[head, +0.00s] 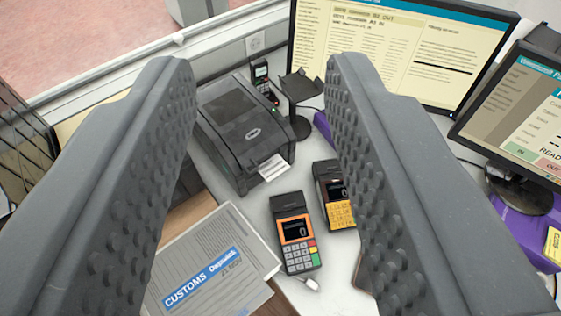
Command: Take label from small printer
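The small printer (236,122) is a dark grey box on the counter, in the upper middle of the head view. A white label (273,167) with printed lines sticks out of the slot at its front lower right. My gripper (258,75) is open, with its two dark studded fingers wide apart on either side of the printer in the picture. Nothing is between the fingertips. The left finger covers the area left of the printer.
A card terminal with an orange-framed screen (295,232) and one with yellow keys (338,195) stand in front of the printer. A customs folder (212,265) lies at lower left. Monitors (400,50) stand at right. A black stand (300,90) is right behind the printer.

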